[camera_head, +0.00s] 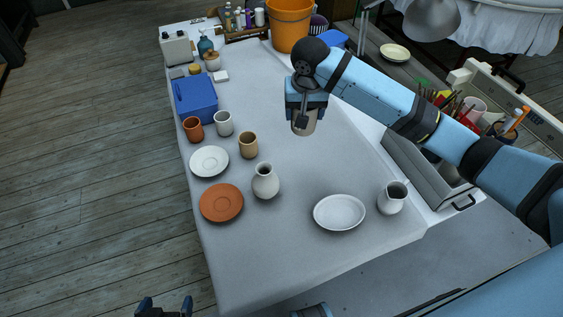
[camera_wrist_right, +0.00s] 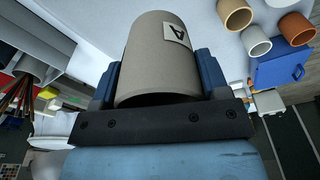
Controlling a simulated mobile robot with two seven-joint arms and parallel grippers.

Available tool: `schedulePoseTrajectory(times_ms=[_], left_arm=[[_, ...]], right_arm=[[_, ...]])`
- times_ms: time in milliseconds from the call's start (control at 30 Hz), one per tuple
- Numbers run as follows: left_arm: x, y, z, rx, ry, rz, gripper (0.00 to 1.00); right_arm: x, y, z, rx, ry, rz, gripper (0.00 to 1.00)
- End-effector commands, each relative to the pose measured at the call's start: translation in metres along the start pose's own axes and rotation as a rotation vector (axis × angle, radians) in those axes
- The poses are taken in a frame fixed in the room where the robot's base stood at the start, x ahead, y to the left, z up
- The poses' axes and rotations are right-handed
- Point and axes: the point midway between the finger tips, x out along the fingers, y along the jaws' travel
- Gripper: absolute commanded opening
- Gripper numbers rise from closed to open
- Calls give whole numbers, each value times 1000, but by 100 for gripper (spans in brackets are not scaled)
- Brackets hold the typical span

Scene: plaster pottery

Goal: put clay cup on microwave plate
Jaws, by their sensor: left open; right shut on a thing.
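My right gripper (camera_head: 306,108) is shut on a grey-beige clay cup (camera_head: 304,124) and holds it over the far right part of the table. In the right wrist view the cup (camera_wrist_right: 155,60) sits between the two fingers, with a small label marked A. My left gripper (camera_head: 165,306) is open and empty at the bottom edge, off the table's near left side. A white plate (camera_head: 339,213) lies near the front right of the table. A white saucer (camera_head: 209,161) and a terracotta saucer (camera_head: 221,202) lie at the left. I cannot tell which one is the microwave plate.
A terracotta cup (camera_head: 193,130), white cup (camera_head: 223,124) and tan cup (camera_head: 248,146) stand at the left. A white vase (camera_head: 265,182) and white pitcher (camera_head: 392,198) stand nearer. A blue box (camera_head: 195,98) and orange bucket (camera_head: 290,25) are farther back. The table's middle is clear.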

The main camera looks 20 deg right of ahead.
Motion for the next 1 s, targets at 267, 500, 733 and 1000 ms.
schedulePoseTrajectory(times_ms=[267, 500, 733, 1000], left_arm=[[6, -3, 5, 6, 7, -2, 94], [5, -5, 2, 6, 16, -5, 94], [7, -5, 5, 6, 13, -5, 94], [8, -4, 10, 5, 5, -4, 94]], right_arm=[[49, -3, -7, 46, -8, 8, 39], [113, -3, 2, 45, -7, 8, 39], [157, -4, 7, 44, -5, 5, 39], [179, -3, 10, 44, -5, 6, 39]])
